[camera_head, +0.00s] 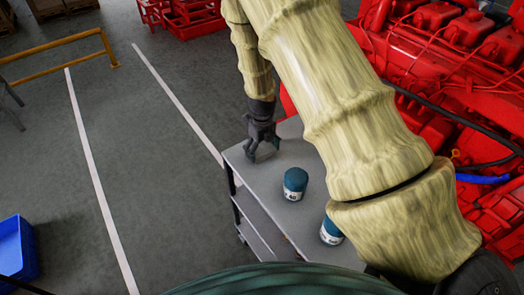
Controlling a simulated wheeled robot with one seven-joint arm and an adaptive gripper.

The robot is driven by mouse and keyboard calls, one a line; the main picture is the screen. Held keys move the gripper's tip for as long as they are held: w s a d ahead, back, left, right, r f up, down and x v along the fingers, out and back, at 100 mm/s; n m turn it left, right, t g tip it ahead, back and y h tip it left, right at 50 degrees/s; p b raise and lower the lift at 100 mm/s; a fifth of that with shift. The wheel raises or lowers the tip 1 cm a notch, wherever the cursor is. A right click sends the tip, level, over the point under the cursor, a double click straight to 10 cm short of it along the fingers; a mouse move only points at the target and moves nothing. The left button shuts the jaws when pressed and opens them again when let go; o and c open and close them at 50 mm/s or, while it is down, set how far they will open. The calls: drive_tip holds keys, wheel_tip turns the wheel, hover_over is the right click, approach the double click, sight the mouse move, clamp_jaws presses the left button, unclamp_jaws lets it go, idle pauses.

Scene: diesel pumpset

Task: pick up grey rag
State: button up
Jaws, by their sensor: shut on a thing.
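My gripper (264,150) is dark grey and points down at the far left corner of the grey cart top (310,165). It is shut on what seems to be the grey rag, low at the cart's surface. The rag blends with the cart top and the fingers, and its outline cannot be made out. I cannot tell whether it touches the cart top.
A teal and white canister (295,184) stands on the cart near my gripper. A second canister (331,231) is partly behind my arm. The red diesel engine (440,75) fills the right. A blue crate (17,248) lies at lower left. Open floor spreads left of the cart.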

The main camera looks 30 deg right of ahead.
sight(263, 149)
wheel_tip(263, 149, up, 10)
drive_tip(key=b, duration=0.3)
idle(0.4)
drive_tip(key=o, duration=0.3)
drive_tip(key=shift+c, duration=1)
drive_tip(key=shift+r, duration=0.1)
